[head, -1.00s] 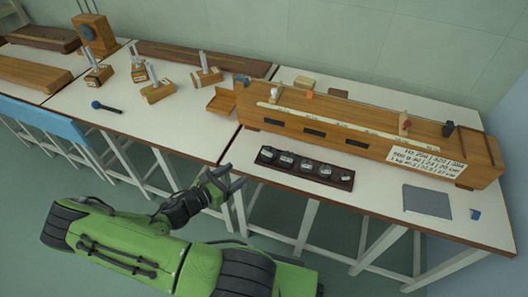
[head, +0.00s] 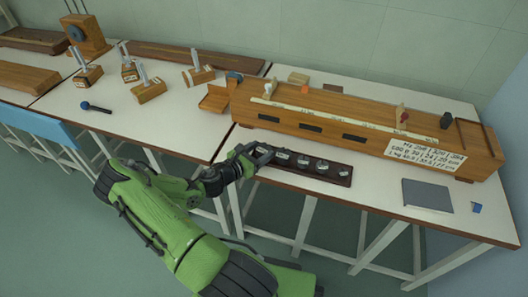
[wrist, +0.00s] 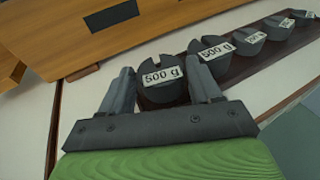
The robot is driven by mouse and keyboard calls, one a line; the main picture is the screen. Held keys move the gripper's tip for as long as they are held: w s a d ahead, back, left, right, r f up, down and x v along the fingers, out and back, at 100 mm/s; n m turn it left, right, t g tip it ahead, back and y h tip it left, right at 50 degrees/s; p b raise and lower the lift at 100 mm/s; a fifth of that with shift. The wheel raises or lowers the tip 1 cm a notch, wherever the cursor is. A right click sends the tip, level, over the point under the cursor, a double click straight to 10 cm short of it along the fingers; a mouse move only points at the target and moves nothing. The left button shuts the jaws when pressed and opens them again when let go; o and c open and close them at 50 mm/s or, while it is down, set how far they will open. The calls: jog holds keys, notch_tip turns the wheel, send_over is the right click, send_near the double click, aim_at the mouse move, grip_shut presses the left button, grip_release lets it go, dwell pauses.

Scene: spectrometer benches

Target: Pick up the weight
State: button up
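Several dark slotted weights stand in a row in a dark tray (head: 335,178) near the bench's front edge. In the wrist view the nearest weight (wrist: 160,92), labelled 500 g, sits at the row's left end. A second 500 g weight (wrist: 211,60) stands just to its right. My gripper (wrist: 162,76) is open, with one finger on each side of the nearest weight; whether they touch it I cannot tell. In the head view my gripper (head: 254,154) is at the tray's left end and mostly hides that weight.
A long wooden spectrometer box (head: 350,128) with a number card (head: 425,151) stands behind the tray. A grey plate (head: 427,195) and a small blue item (head: 477,208) lie to the right. Wooden stands and a microphone-like object (head: 95,107) are on the left bench.

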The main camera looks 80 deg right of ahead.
jog(key=c, duration=0.9)
jog(key=shift+r, duration=0.1)
jog(key=shift+c, duration=0.7)
